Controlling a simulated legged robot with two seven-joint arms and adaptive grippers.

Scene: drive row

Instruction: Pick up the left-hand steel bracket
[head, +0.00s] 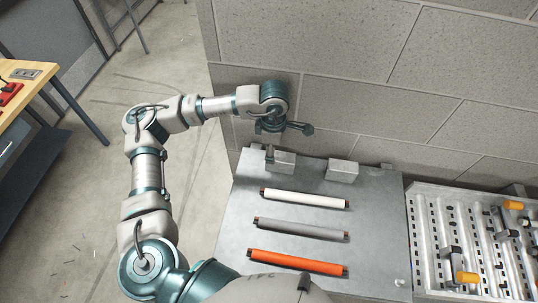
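The left-hand steel bracket (284,163) is a grey block with an upright tab at its left end. It sits near the back edge of the grey metal table (220,245). A similar right-hand steel bracket (342,173) sits to its right. My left gripper (284,128) is above and behind the left-hand bracket in the picture, close to the wall. Its dark fingers look spread apart with nothing between them. It appears apart from the bracket, though the height gap is hard to judge. My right gripper is not in view.
White (305,199), grey (302,229) and orange (298,262) rollers lie across the table in front of the brackets. A slotted metal tray (428,250) with orange-ended clamps is at the right. A block wall (370,80) rises directly behind.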

